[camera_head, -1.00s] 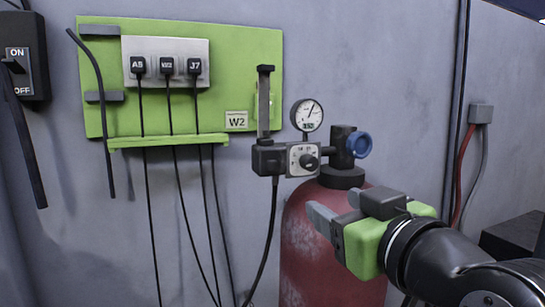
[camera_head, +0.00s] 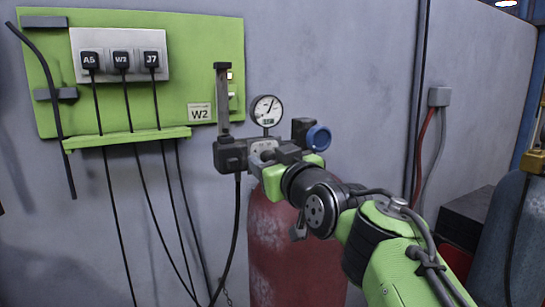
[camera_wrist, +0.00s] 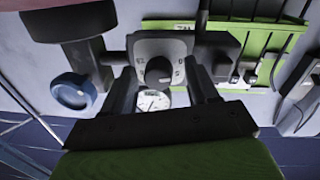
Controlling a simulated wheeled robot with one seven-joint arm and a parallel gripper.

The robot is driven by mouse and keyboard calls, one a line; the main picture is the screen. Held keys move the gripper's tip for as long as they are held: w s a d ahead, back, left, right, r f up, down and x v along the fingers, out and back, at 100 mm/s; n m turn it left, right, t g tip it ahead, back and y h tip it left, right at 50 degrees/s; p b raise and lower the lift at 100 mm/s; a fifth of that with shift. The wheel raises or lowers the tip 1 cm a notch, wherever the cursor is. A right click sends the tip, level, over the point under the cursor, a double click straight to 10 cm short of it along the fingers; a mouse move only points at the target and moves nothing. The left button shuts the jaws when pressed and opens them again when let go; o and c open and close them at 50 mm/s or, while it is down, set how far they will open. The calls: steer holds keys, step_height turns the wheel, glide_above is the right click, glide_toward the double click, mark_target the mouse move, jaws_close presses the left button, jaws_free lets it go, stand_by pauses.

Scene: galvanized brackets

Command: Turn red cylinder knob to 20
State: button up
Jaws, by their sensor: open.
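The red cylinder (camera_head: 290,265) stands against the wall with a dark regulator (camera_head: 230,155) on top. Its dark round knob (camera_wrist: 158,72) sits on a pale numbered dial plate (camera_wrist: 181,47) in the wrist view, which shows the scene upside down. My gripper (camera_wrist: 160,76) is open, with one finger on each side of the knob. I cannot tell whether the fingers touch it. In the head view, my gripper (camera_head: 270,156) covers the knob and most of its plate. The knob's exact setting is unreadable.
A round gauge (camera_head: 266,111) sits above the plate, and a blue handwheel (camera_head: 318,138) is just right of my gripper. A clear upright tube (camera_head: 223,100) stands left. A green panel (camera_head: 200,60) with several cables hangs farther left. A blue-grey cylinder (camera_head: 505,240) is at far right.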

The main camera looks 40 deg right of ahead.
steer(key=shift+s, duration=0.15)
steer(key=shift+c, duration=0.2)
steer(key=c, duration=1)
